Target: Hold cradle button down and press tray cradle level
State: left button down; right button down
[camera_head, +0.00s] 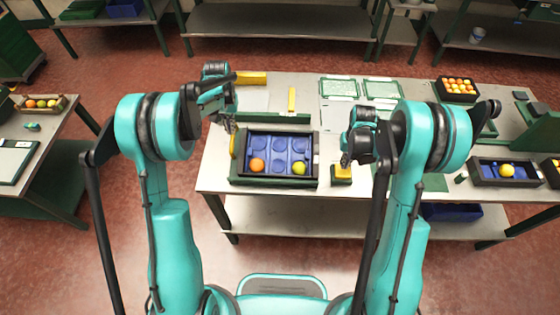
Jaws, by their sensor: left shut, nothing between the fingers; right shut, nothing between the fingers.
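The tray cradle (275,182), a dark green frame, stands near the front edge of the table. It bears a dark-rimmed tray (283,134) with blue round pockets. An orange fruit (257,164) lies at its front left and a yellow-green one (299,168) at its front right. A yellow button block (341,175) on a dark base stands just right of the cradle. My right gripper (346,161) is shut, its tips at the block's top; contact cannot be told. My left gripper (231,128) is shut at the tray's back left corner, near a yellow part (234,146).
A yellow bar (291,99) and a yellow block (251,78) lie behind the cradle. Green-edged panels (339,89) lie at the back. A crate of oranges (456,85) and a dark tray (486,181) with a yellow fruit stand at right.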

aim_at(232, 138)
jog(key=shift+f, duration=1.75)
dwell(0.6)
pick_arm(q)
jog(key=shift+s+f, duration=0.2)
jog(key=shift+f, duration=1.4)
jog(key=shift+s+f, duration=0.15)
jog(key=shift+f, duration=1.4)
jog(key=shift+r, duration=4.05)
pick_arm(e)
jog(key=shift+r, duration=4)
pick_arm(q)
jog(key=shift+r, duration=0.1)
pick_arm(e)
jog(key=shift+r, duration=0.1)
